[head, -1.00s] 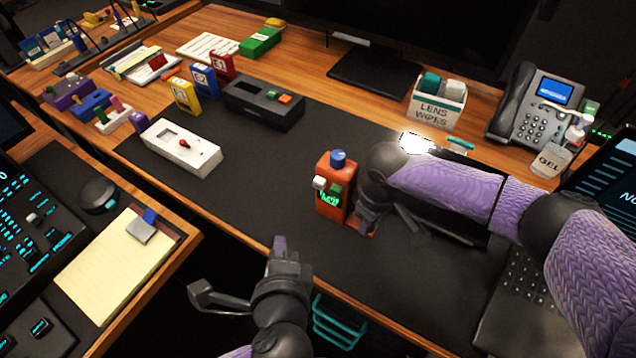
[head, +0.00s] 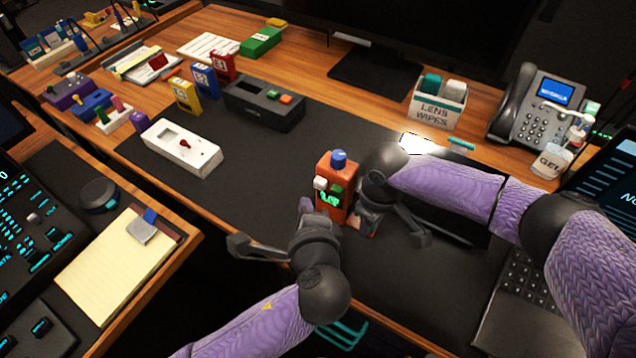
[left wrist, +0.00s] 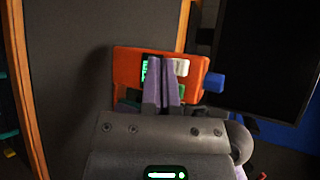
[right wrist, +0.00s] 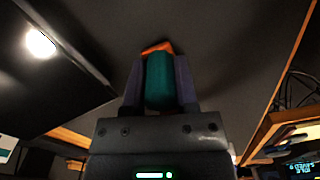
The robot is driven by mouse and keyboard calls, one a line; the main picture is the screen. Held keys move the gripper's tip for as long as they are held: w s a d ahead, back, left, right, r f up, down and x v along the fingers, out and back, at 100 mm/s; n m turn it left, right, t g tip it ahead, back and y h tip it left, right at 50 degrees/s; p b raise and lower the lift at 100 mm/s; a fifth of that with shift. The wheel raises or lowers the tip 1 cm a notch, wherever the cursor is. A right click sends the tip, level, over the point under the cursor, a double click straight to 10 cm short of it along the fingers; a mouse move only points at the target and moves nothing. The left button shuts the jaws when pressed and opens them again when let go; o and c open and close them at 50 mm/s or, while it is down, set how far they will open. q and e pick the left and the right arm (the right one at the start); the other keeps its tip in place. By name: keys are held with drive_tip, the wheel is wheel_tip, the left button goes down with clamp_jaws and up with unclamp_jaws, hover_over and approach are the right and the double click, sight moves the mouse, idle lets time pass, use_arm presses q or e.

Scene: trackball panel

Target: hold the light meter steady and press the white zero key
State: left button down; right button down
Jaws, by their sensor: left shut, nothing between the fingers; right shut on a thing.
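The orange light meter (head: 346,174) stands upright on the dark desk mat with a blue knob (head: 338,157) on top. The white zero key (head: 320,183) is on its face near a green key (head: 336,190) and a lit green display. My left gripper (head: 305,208) is shut and empty just left of the meter's face. In the left wrist view its fingertips (left wrist: 165,62) overlap the display, beside the white key (left wrist: 182,68); I cannot tell whether they touch. My right gripper (right wrist: 160,72) is shut on a teal part of the meter, with orange showing beyond.
A lens wipes box (head: 436,104), a phone (head: 530,100) and a monitor stand at the back. Bare mat lies left of the meter.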

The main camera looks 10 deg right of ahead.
use_arm(q)
drive_tip(key=shift+w+d, duration=0.4)
drive_tip(key=shift+w, duration=0.1)
drive_tip(key=shift+w+d, duration=0.1)
idle(1.6)
drive_tip(key=shift+w+d, duration=0.15)
drive_tip(key=shift+w, duration=0.1)
drive_tip(key=shift+w+d, duration=0.3)
drive_tip(key=shift+w, duration=0.05)
idle(0.8)
idle(0.3)
drive_tip(key=shift+s+a, duration=0.55)
drive_tip(key=shift+s, duration=0.2)
drive_tip(key=s+a, duration=0.1)
drive_tip(key=s, duration=0.1)
drive_tip(key=s+a, duration=0.2)
drive_tip(key=shift+a, duration=0.1)
